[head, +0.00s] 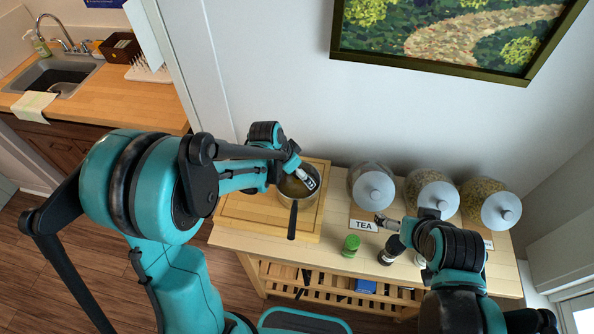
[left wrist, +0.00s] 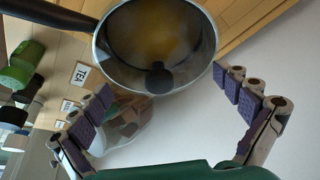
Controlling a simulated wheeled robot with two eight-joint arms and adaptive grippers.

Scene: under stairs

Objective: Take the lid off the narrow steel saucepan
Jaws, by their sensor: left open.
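The narrow steel saucepan (head: 312,199) stands on a wooden board at the left of the table, its dark handle (head: 292,221) pointing toward me. In the left wrist view the saucepan (left wrist: 207,50) appears at the top, with a see-through lid (left wrist: 125,62) and a dark round knob (left wrist: 158,78). My left gripper (head: 303,178) is over the pan and partly hides it. In the wrist view its open fingers (left wrist: 165,92) are on either side of the knob, apart from it. My right gripper (head: 384,221) is over the table's middle, near the TEA label; its jaw opening is unclear.
Three glass jars with pale lids, such as the left one (head: 374,188), stand along the wall. A green-capped jar (head: 351,245) and a dark bottle (head: 390,250) stand in front. The wooden board (head: 240,212) has free room left of the pan. A sink counter (head: 140,103) is at far left.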

